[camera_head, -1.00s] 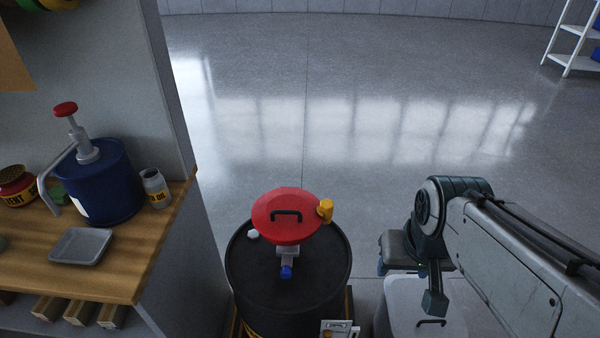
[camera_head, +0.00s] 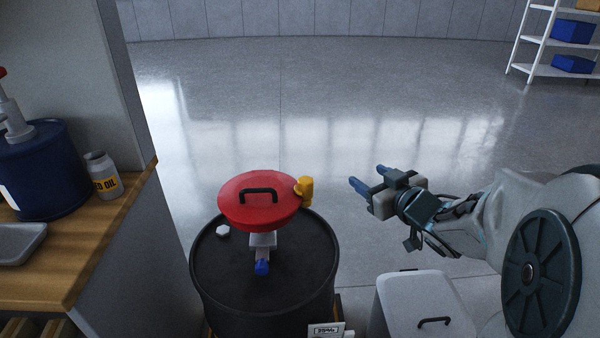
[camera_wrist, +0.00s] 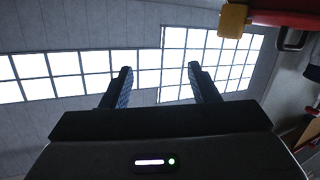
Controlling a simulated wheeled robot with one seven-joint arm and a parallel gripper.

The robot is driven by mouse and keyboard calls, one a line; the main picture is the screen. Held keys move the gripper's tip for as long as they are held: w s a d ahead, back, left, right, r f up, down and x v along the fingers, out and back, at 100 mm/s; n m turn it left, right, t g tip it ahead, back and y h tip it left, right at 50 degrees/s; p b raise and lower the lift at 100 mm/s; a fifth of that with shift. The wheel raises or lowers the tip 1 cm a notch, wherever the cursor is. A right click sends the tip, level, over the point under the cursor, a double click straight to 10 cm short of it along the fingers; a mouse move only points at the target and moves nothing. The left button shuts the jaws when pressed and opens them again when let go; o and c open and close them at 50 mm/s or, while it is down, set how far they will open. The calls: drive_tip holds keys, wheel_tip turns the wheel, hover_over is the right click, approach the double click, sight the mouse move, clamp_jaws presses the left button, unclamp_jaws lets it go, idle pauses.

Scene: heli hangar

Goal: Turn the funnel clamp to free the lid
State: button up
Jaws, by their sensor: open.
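The funnel's red round lid (camera_head: 258,199) with a black handle is down on top of the black drum (camera_head: 235,275). The yellow clamp (camera_head: 304,191) sits at the lid's right edge. Both also show in the wrist view, the clamp (camera_wrist: 233,20) at the upper right and the red lid (camera_wrist: 290,18) beside it. A blue-ended valve (camera_head: 262,266) juts out below the lid. My gripper (camera_head: 370,178) is open and empty, to the right of the clamp and apart from it, its blue fingers pointing left. In the wrist view the fingers (camera_wrist: 158,85) stand apart with nothing between them.
A wooden bench (camera_head: 110,235) with a blue container (camera_head: 45,170), a jar (camera_head: 101,177) and a grey tray (camera_head: 18,243) stands at left. A light lidded bin (camera_head: 420,305) is right of the drum. A white shelf (camera_head: 540,45) stands far back. The floor behind is clear.

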sight(312, 184)
drive_tip(key=s+a+f+n+g+y+b, duration=0.2)
drive_tip(key=s+a+f+n+y+b, duration=0.15)
drive_tip(key=y, duration=0.35)
drive_tip(key=x, duration=0.4)
drive_tip(key=b+x, duration=0.1)
drive_tip(key=x, duration=0.4)
drive_tip(key=f+b+x, duration=0.1)
drive_tip(key=x, duration=0.3)
drive_tip(key=shift+a, duration=0.55)
drive_tip(key=c, duration=1)
